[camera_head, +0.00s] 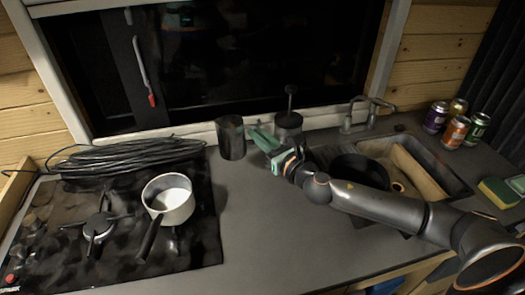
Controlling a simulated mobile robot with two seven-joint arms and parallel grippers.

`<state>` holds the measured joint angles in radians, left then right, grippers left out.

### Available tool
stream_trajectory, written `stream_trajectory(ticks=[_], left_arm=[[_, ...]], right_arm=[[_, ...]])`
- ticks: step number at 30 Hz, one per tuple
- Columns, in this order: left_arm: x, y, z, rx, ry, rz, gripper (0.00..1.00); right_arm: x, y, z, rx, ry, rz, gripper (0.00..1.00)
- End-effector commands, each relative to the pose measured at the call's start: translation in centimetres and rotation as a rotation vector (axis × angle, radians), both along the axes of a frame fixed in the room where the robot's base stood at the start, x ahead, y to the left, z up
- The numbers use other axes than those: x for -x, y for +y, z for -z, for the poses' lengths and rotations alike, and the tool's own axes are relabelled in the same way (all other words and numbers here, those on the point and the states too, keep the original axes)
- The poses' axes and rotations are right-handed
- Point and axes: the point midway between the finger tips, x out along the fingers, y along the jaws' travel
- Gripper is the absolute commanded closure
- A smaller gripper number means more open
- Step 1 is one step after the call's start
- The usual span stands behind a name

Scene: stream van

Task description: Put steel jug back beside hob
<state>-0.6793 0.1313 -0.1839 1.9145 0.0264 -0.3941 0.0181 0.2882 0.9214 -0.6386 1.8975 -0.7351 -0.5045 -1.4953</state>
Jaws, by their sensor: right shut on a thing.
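The steel jug (231,138), dark grey and upright, is at the back of the worktop near the window sill, just right of the hob (190,245). My right gripper (258,137), with green fingers, reaches in from the right and is shut on the jug's right side. The exact grip on the jug is small and hard to make out. I cannot tell whether the jug's base touches the worktop. My left gripper is out of view.
A saucepan (170,199) with pale contents stands on the hob, beside a coil of black cable (125,156). A plunger pot (289,122) stands behind my gripper. A sink (430,170), several cans (456,131) and a sponge (498,193) are right. The front-middle worktop (262,235) is clear.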

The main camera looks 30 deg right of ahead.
Motion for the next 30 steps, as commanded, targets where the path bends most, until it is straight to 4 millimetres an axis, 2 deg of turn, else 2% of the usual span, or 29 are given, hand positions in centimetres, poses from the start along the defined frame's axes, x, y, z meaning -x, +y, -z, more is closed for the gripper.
stream_trajectory(ticks=[3,6,14,21,30], left_arm=[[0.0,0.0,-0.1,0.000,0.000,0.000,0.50],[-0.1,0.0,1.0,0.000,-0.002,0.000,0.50],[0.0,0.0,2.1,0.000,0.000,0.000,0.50],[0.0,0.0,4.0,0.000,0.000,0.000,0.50],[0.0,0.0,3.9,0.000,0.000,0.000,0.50]], right_arm=[[-1.2,-1.1,2.1,-0.004,0.003,0.003,1.00],[-2.1,-1.9,3.8,-0.002,-0.002,0.003,1.00],[-3.2,-2.9,5.4,-0.001,-0.003,0.001,1.00],[-3.6,-3.2,8.7,-0.005,0.000,0.000,1.00],[-3.6,-3.2,8.7,-0.001,-0.003,0.000,1.00]])
